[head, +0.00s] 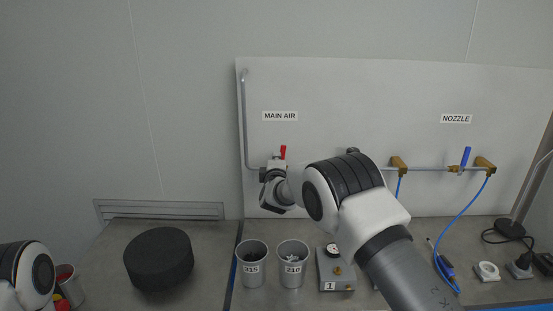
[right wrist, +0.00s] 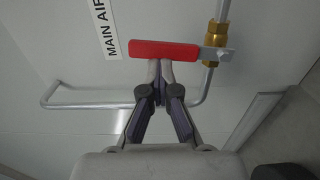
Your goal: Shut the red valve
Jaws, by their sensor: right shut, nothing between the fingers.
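The red valve handle (head: 283,152) stands upright below the MAIN AIR label, crosswise to the horizontal pipe. In the right wrist view the red handle (right wrist: 165,49) lies sideways, joined to a brass valve body (right wrist: 214,35). My right gripper (head: 267,176) is at the panel, just left of and below the handle. In the right wrist view its fingertips (right wrist: 160,75) are together and empty, beside the long edge of the handle. I cannot tell whether they touch it. The valve body is mostly hidden by my right arm in the head view. My left gripper is out of view.
A blue valve handle (head: 466,156) and blue hose (head: 460,215) are at the panel's right. On the bench stand cups labelled 315 (head: 252,270) and 210 (head: 293,268), a gauge box (head: 336,275) and a black disc (head: 159,260). The metal pipe (head: 244,120) bends left of the handle.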

